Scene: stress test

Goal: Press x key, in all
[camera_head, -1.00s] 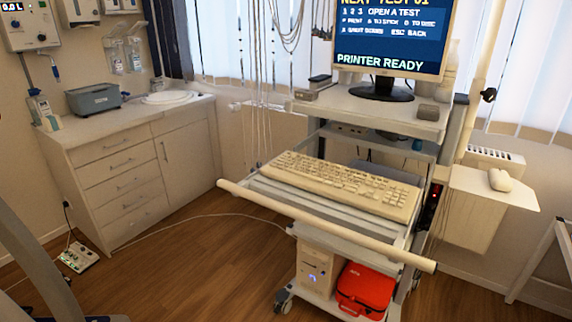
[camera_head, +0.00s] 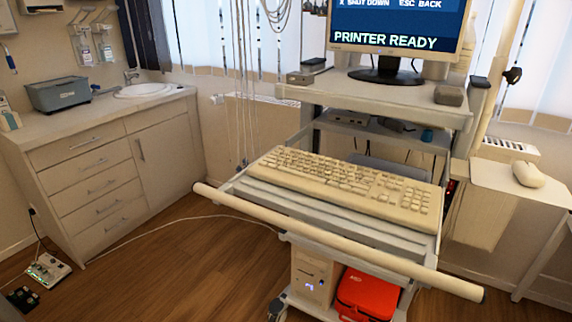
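A beige keyboard (camera_head: 345,186) lies on the pull-out shelf of a wheeled cart. Its single keys are too small to read, so I cannot pick out the x key. Above it a monitor (camera_head: 397,27) stands on the cart's top shelf; its screen reads "PRINTER READY", with "X SHUT DOWN" and "ESC BACK" at the upper edge. The top of the screen is cut off. Neither of my grippers is in view.
A long pale handle bar (camera_head: 330,240) runs across the cart's front, before the keyboard. A white mouse (camera_head: 528,174) lies on a side tray at right. A red bag (camera_head: 367,295) sits low on the cart. A drawer cabinet (camera_head: 95,185) stands left. Wooden floor lies open between.

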